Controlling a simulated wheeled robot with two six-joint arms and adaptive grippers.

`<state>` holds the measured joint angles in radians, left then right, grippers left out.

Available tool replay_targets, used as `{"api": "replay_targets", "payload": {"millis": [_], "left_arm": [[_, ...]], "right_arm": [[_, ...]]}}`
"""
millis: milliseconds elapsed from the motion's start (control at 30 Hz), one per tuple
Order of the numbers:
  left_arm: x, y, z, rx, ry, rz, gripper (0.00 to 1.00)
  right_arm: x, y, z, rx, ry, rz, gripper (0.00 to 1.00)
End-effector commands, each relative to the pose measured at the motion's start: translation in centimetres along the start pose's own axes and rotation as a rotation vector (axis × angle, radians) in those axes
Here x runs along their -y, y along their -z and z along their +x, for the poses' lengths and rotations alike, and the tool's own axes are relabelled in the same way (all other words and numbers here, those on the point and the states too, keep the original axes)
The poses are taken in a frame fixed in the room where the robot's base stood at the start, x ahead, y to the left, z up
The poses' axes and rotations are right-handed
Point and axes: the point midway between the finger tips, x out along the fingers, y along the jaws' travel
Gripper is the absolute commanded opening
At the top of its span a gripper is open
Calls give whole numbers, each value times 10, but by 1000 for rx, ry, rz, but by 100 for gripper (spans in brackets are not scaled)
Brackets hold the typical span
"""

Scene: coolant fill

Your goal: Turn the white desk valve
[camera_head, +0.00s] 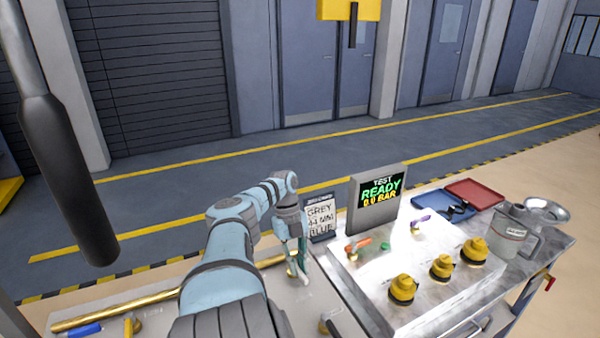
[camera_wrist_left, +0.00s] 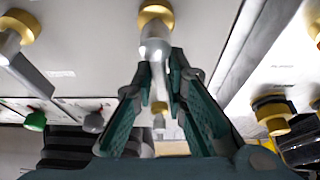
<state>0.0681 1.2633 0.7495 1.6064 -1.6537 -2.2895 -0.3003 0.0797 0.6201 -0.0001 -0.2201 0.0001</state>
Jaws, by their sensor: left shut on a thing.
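My left gripper (camera_head: 302,268) reaches down to the panel left of the screen, its arm hiding much of the panel. In the left wrist view its green fingers (camera_wrist_left: 157,62) are closed around the white desk valve (camera_wrist_left: 154,42), a pale handle below a brass collar. In the head view the valve is mostly hidden by the gripper, and I cannot tell how far it is turned. My right gripper is not in view.
Several yellow knobs (camera_head: 403,288) stand on the right panel. A grey jug (camera_head: 513,236) and red tray (camera_head: 475,193) are farther right. A brass pipe (camera_head: 120,313) lies at left.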

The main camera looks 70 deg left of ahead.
Motion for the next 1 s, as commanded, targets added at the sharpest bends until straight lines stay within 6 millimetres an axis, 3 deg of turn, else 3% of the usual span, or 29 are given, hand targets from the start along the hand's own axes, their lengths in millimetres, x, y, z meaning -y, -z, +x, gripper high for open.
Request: {"api": "replay_targets", "payload": {"millis": [667, 700, 800, 1000], "left_arm": [[-3, -1, 0, 2, -9, -1, 0], [-3, -1, 0, 2, -9, -1, 17], [-2, -1, 0, 1, -8, 0, 31], [0, 0, 0, 1, -6, 4, 31]], "right_arm": [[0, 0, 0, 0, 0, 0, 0], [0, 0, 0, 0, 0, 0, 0], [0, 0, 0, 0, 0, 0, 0], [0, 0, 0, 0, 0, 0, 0]]}}
